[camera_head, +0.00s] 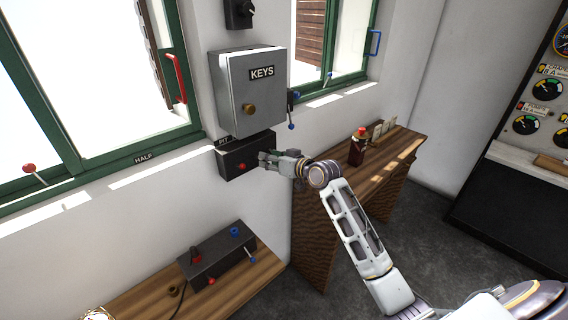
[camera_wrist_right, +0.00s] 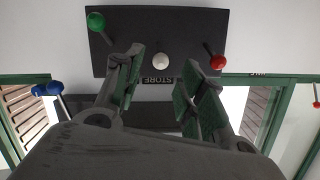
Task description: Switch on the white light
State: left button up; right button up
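In the right wrist view a dark panel (camera_wrist_right: 115,58) carries a white ball (camera_wrist_right: 161,62) in the middle, a green ball (camera_wrist_right: 96,21) at upper left and a red ball (camera_wrist_right: 217,62) at right. No lamp can be made out. My left gripper is not in view.
A grey KEYS cabinet (camera_head: 246,95) hangs directly above the box. Another dark control box (camera_head: 215,262) sits on the lower wooden shelf (camera_head: 150,302). Levers stick out near the windows.

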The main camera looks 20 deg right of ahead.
jog(key=v, duration=0.6)
jog(key=shift+s, duration=0.2)
jog(key=shift+w+r, duration=0.1)
jog(key=shift+r, duration=0.05)
dwell(0.4)
